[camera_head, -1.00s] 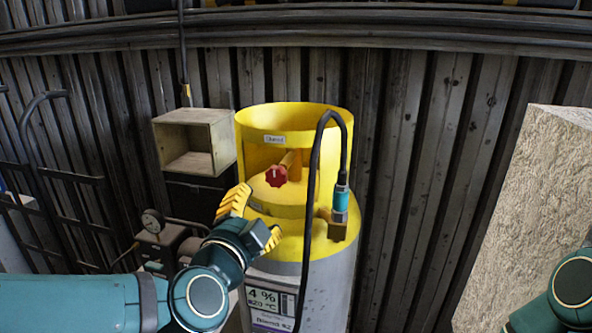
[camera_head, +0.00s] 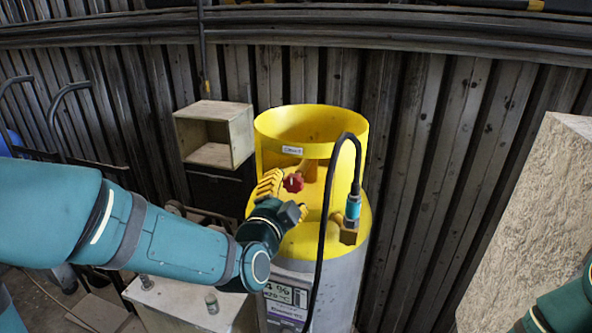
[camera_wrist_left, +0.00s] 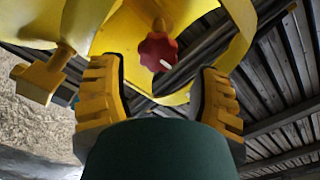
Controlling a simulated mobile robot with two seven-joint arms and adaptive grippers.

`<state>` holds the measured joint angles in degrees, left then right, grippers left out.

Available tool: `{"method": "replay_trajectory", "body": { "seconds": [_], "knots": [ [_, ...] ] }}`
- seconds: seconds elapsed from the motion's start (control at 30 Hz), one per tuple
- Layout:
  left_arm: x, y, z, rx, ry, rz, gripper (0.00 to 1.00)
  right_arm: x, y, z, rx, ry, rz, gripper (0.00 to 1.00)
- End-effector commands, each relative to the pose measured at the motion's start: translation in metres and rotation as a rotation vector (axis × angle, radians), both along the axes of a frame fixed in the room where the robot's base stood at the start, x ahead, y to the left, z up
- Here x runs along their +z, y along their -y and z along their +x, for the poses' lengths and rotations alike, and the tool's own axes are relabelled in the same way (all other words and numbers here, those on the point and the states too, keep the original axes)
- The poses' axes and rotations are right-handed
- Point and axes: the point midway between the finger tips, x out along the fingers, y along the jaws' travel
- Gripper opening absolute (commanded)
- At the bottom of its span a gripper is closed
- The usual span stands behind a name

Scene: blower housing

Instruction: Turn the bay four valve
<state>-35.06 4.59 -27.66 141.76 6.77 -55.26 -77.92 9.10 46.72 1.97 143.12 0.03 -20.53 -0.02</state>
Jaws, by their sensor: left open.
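The red valve knob (camera_head: 293,182) sits inside the opening of the yellow collar (camera_head: 318,143) on top of a gas cylinder (camera_head: 340,277) with a grey body. My left gripper (camera_head: 288,197) is at the front of the collar, just below and left of the knob, open. In the left wrist view the red knob (camera_wrist_left: 158,51) shows between and beyond the two yellow fingers (camera_wrist_left: 160,88), apart from both. The fingers hold nothing. Of my right arm only a teal part shows at the lower right edge in the head view; its gripper is out of frame.
A black hose (camera_head: 326,215) arches in front of the collar to a teal connector (camera_head: 353,207) on a brass fitting. An open wooden box (camera_head: 212,158) stands behind left. A rough pale block (camera_head: 530,220) stands at the right. A corrugated wall is behind.

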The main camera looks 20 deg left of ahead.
Motion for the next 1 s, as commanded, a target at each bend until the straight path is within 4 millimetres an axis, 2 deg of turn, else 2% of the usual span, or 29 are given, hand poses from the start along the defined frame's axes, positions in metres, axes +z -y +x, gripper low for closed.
{"method": "replay_trajectory", "body": {
  "seconds": [0.1, 0.33, 0.5, 0.8, 0.93, 0.97, 1.0],
  "knots": [
    [-0.003, 0.001, 0.023, 0.001, -0.003, 0.005, 0.64, -0.002, 0.0, 0.0, 0.0, -0.002, -0.001, 0.47],
    [-0.003, 0.002, 0.053, 0.001, -0.003, 0.003, 0.64, 0.0, 0.0, 0.0, 0.0, -0.001, 0.0, 0.47],
    [-0.003, 0.002, 0.062, 0.001, -0.003, 0.001, 0.64, 0.001, 0.0, 0.0, 0.0, -0.001, 0.0, 0.47],
    [-0.003, 0.002, 0.063, 0.0, -0.002, 0.0, 0.62, 0.001, 0.0, 0.0, 0.0, -0.001, 0.0, 0.47],
    [-0.002, 0.002, 0.063, 0.0, -0.002, 0.001, 0.16, 0.001, 0.0, 0.0, 0.0, -0.001, 0.0, 0.47],
    [-0.002, 0.002, 0.063, 0.0, -0.002, 0.0, 0.08, 0.001, 0.0, 0.0, 0.0, -0.001, 0.0, 0.47],
    [-0.002, 0.002, 0.063, 0.0, -0.002, 0.001, 0.07, 0.001, 0.0, 0.0, 0.0, -0.001, 0.0, 0.47]
  ]
}}
